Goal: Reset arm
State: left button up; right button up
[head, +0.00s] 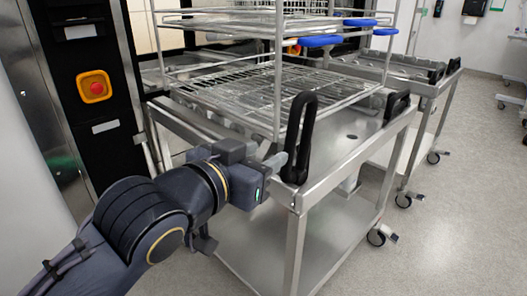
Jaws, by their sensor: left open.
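My left arm comes in from the lower left. Its gripper (277,161) is at the near corner of a steel cart (338,165), just left of the black upright handle (299,138). The gripper is open, and its fingertips point at the handle's lower part. I cannot tell whether they touch it. My right gripper is not in view.
A wire rack (240,95) with blue-tipped parts stands on the cart. A second cart (412,85) stands behind to the right. A black panel with a red emergency button (95,87) is at the left. The floor (470,190) at the right is clear.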

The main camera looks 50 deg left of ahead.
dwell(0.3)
pick_arm(q)
jog(key=d+f+m+g+h, duration=0.1)
jog(key=d+f+g+h, duration=0.4)
jog(key=f, duration=0.8)
jog(key=d+f+g+h, duration=0.35)
jog(key=d+f, duration=0.45)
jog(key=f, duration=0.5)
notch_tip(320, 180, up, 35)
jog(key=g+p, duration=0.1)
jog(key=p, duration=3.4)
jog(key=shift+d+m, duration=0.3)
jog(key=shift+s, duration=0.1)
